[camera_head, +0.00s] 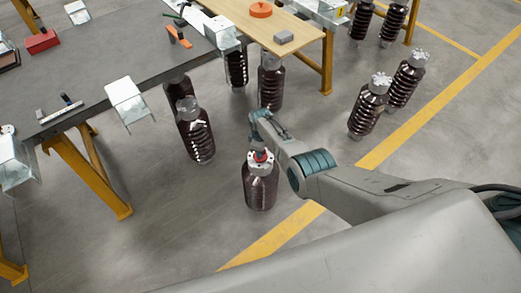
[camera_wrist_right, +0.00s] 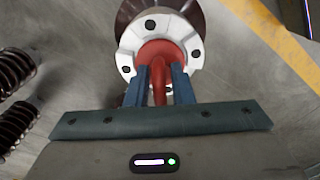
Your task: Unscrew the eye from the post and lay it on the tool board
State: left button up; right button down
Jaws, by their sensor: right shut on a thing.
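The red eye (camera_wrist_right: 160,60) sits at the top of the post, over its pale bolted flange (camera_wrist_right: 128,48), in the right wrist view. My right gripper (camera_wrist_right: 161,85) is shut on the eye's ring, one blue finger on each side. In the head view, the eye (camera_head: 260,156) shows as a small red spot on the dark ribbed post (camera_head: 260,190), which stands upright on the floor. My right gripper (camera_head: 261,144) is just above it. Whether the threads are still engaged is hidden. A tan board (camera_head: 288,37) at the back may be the tool board. My left gripper is not in view.
An orange disc (camera_head: 261,9) and a grey block (camera_head: 284,37) lie on the tan board. A grey table (camera_head: 100,62) with tools is at the left. Several other dark insulators (camera_head: 196,135) stand around the post. Open floor (camera_head: 170,200) lies left of the post.

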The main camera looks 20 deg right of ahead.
jog(key=shift+f, duration=0.1)
jog(key=c, duration=1.2)
grip_release()
